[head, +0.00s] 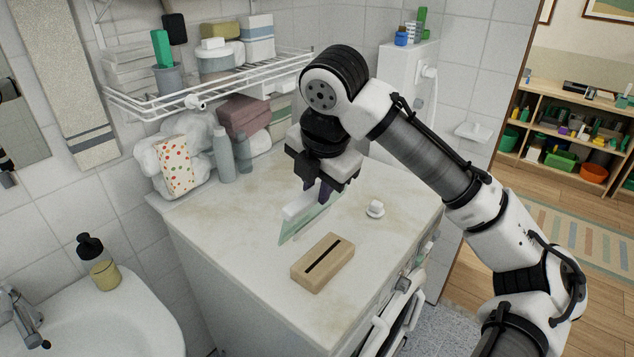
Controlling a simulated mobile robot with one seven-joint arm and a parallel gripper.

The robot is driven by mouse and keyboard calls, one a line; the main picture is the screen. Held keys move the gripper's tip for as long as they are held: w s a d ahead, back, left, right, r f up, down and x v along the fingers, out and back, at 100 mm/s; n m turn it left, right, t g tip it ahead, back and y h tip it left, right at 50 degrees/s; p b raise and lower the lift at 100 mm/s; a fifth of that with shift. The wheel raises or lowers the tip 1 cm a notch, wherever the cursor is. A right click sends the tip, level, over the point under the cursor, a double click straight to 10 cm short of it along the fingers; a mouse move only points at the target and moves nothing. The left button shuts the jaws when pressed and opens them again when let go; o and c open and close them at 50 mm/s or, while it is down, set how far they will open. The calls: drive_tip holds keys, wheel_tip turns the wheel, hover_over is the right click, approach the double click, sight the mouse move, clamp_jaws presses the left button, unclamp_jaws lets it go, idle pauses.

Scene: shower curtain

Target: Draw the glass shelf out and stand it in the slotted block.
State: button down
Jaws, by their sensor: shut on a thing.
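The glass shelf (296,229) is a thin, see-through, greenish pane, standing on edge with a white strip along its top. My gripper (318,192) is shut on its top part, and the fingertips are partly hidden. The pane hangs at or just above the white worktop; I cannot tell whether its lower edge touches. The slotted block (337,275) is a light wooden block with a dark, narrow slot along its top. It lies flat on the worktop, in front of the pane and a little to its right, apart from it.
The worktop (215,225) has free room left of the block. Bottles (223,155), a dotted pack (175,166) and towels (244,116) stand at the back under a wire rack (215,88). A sink (100,320) is at left.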

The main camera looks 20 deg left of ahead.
drive_tip(key=shift+w+a+r+h+p, duration=0.15)
drive_tip(key=shift+r+h+p, duration=0.1)
drive_tip(key=shift+h+p, duration=0.25)
drive_tip(key=shift+f+g+h, duration=0.1)
drive_tip(key=shift+g+h, duration=0.2)
drive_tip(key=shift+a+h, duration=0.1)
drive_tip(key=shift+h, duration=0.4)
drive_tip(key=shift+g+h, duration=0.3)
drive_tip(key=shift+f+b, duration=1.35)
drive_tip(key=shift+f, duration=1.3)
drive_tip(key=shift+f+b, duration=0.35)
drive_tip(key=shift+f, duration=0.8)
drive_tip(key=shift+f+b, duration=0.45)
drive_tip(key=shift+f, duration=0.4)
drive_tip(key=c, duration=1.2)
unclamp_jaws()
drive_tip(key=shift+o, duration=0.2)
drive_tip(key=shift+f, duration=0.1)
